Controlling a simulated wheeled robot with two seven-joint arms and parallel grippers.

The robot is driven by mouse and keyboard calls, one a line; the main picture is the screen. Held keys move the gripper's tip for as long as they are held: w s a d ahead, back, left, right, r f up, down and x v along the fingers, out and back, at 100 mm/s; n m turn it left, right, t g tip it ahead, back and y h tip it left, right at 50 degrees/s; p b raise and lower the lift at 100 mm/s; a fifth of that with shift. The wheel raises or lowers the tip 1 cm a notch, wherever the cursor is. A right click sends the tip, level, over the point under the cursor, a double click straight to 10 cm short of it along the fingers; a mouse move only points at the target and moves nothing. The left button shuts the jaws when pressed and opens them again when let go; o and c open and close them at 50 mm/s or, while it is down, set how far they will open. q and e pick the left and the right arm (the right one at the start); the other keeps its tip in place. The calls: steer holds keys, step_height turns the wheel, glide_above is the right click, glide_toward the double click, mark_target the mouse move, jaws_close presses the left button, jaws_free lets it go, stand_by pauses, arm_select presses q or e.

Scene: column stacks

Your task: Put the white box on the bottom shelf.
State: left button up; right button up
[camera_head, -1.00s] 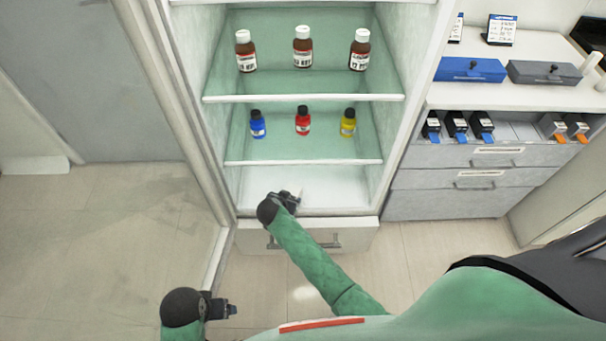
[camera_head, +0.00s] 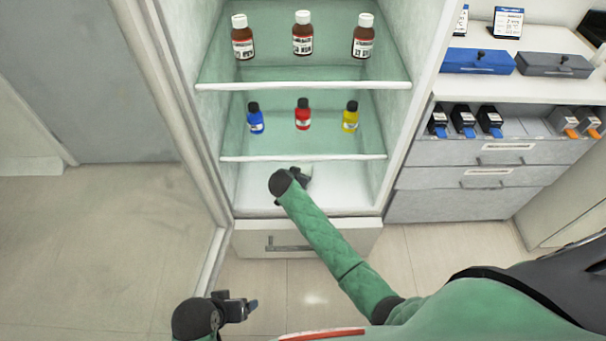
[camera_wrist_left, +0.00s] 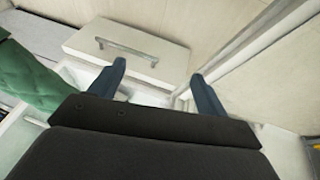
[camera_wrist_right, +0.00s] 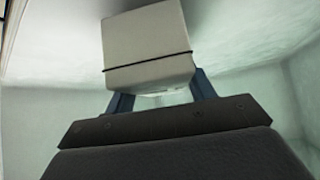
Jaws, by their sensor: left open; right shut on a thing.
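The white box (camera_wrist_right: 148,45), with a thin dark line around it, is between the blue fingers of my right gripper (camera_wrist_right: 160,90) in the right wrist view. My right gripper (camera_head: 302,172) is shut on it, inside the lowest compartment of the cabinet, above the white bottom shelf (camera_head: 252,192). In the head view my arm and hand hide most of the box. I cannot tell whether the box touches the shelf. My left gripper (camera_head: 250,305) is open and empty, low in front of the cabinet; its spread fingers show in the left wrist view (camera_wrist_left: 158,80).
Above, a glass shelf (camera_head: 300,158) holds blue, red and yellow bottles; a higher shelf (camera_head: 300,86) holds brown bottles (camera_head: 303,35). The cabinet side walls flank my right arm. A drawer (camera_head: 340,240) is below. A counter with drawers (camera_head: 460,202) stands right. The left floor is clear.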

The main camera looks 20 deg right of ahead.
mark_target(303, 166)
steer(key=shift+w+d, duration=0.2)
steer(key=shift+w, duration=0.1)
steer(key=w+d+b, duration=0.2)
steer(key=w+b, duration=0.1)
steer(key=shift+d, duration=0.2)
steer(key=shift+f+b, duration=0.7)
steer(key=shift+b, duration=0.55)
arm_select(q)
steer(key=w+d+f+t, duration=0.1)
steer(key=d+f, duration=0.1)
steer(key=f, duration=0.8)
steer(key=w+d+f+t, duration=0.1)
steer(key=f, duration=0.8)
steer(key=shift+d+f+h, duration=0.35)
steer(key=shift+h, duration=0.05)
steer(key=shift+w+r, duration=0.1)
steer(key=shift+r, duration=0.05)
arm_select(e)
steer(key=o, duration=1.2)
steer(key=shift+s+f, duration=0.1)
steer(key=shift+c, duration=0.2)
arm_select(q)
steer(key=shift+r, duration=0.25)
steer(key=shift+f, duration=0.2)
